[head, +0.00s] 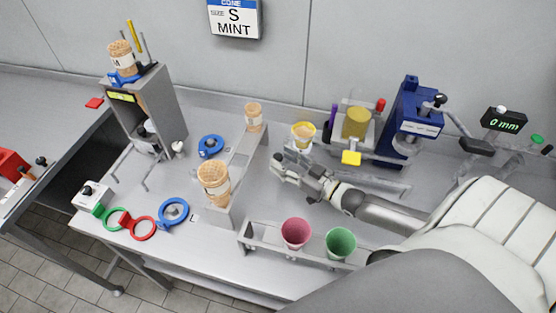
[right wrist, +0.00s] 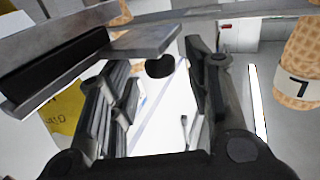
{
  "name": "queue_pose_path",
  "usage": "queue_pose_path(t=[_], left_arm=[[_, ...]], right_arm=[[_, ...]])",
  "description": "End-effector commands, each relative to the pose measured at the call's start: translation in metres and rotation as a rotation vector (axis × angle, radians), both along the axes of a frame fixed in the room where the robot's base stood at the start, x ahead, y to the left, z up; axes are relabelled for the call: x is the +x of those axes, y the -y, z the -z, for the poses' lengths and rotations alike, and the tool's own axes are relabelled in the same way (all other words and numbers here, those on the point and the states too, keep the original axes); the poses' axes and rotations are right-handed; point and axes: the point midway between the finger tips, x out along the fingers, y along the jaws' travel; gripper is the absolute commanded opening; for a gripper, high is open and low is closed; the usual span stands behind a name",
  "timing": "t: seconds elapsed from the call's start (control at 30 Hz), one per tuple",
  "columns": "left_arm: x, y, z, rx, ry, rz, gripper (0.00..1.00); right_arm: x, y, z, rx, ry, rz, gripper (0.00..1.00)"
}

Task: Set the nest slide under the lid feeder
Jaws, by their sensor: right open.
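My right gripper (head: 283,171) reaches in from the right over the middle of the table, with its fingers apart. In the right wrist view my two dark fingers (right wrist: 160,105) stand open, and a grey flat bar (right wrist: 145,42) shows at their tips; I cannot tell whether they touch it. In the head view, just behind the gripper, a cone with a yellow rim (head: 303,132) sits in a grey holder (head: 299,154), which looks like the nest slide. A blue upright machine (head: 404,115) stands to its right, possibly the lid feeder. My left gripper is not in view.
A grey bracket rack (head: 243,165) holds two wafer cones left of my gripper. A front rack (head: 262,242) holds a pink cup (head: 296,232) and a green cup (head: 340,242). A grey dispenser (head: 160,105) stands back left. A display (head: 503,120) reads 0 mm.

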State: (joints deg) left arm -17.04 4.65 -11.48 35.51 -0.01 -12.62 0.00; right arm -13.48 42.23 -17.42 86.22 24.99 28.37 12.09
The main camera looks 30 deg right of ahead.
Motion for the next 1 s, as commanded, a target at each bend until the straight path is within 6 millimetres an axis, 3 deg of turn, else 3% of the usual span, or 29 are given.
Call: queue_pose_path(t=[0.2,0.57,0.9,1.0], left_arm=[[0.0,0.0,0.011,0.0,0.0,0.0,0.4],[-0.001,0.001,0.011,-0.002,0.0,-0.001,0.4],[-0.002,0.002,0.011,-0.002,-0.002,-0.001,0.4],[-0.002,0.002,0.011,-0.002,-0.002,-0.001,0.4]], right_arm=[[0.022,-0.007,0.001,0.001,0.002,0.0,0.46],[0.026,-0.008,0.0,0.001,0.0,0.0,0.45],[0.025,-0.008,0.0,0.001,0.0,0.0,0.01],[0.025,-0.008,0.0,0.001,0.0,0.0,0.0]])
